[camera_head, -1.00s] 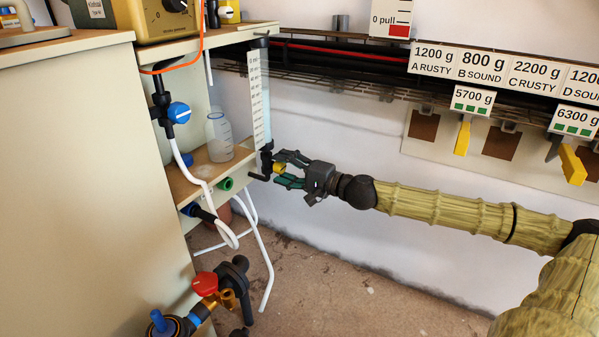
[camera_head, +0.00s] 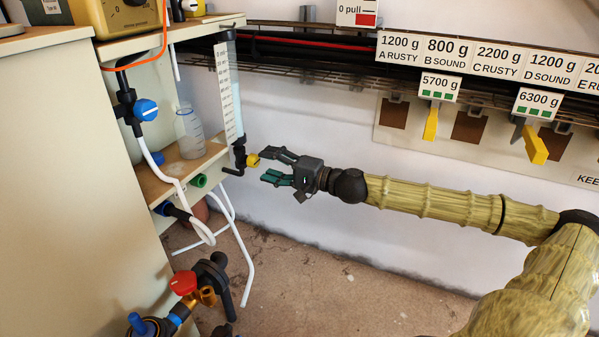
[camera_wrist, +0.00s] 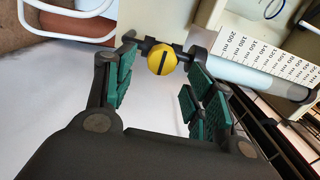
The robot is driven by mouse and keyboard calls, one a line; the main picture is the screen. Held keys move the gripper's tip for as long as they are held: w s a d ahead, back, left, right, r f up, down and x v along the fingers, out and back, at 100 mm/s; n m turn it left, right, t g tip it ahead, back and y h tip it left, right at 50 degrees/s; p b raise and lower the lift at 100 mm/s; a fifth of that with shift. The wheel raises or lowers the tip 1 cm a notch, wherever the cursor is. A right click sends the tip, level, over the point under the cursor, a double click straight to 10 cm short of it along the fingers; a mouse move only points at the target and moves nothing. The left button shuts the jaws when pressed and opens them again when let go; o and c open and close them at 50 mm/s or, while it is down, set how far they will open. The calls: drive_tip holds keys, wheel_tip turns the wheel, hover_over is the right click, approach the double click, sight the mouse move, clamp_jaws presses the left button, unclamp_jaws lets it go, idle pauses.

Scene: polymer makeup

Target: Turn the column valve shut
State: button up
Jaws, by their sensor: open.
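The column valve has a yellow round knob (camera_head: 253,160) on a black body at the foot of the clear graduated column (camera_head: 226,95). In the wrist view the yellow knob (camera_wrist: 162,59) faces the camera and bears a dark line running nearly upright, slightly tilted. My gripper (camera_head: 266,165) is open and empty, just to the right of the knob. In the wrist view its green-padded fingers (camera_wrist: 163,68) spread on either side of the knob, with visible gaps. The column's scale label (camera_wrist: 285,60) shows at the upper right there.
A wooden shelf (camera_head: 200,160) with a clear bottle (camera_head: 189,133) stands left of the column. A blue-knobbed valve (camera_head: 146,110), a red-knobbed valve (camera_head: 183,283) and white tubes (camera_head: 238,245) are nearby. A dark rail (camera_head: 310,60) runs behind. The floor below my arm is clear.

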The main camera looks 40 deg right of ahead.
drive_tip(key=v, duration=0.8)
idle(0.5)
idle(0.5)
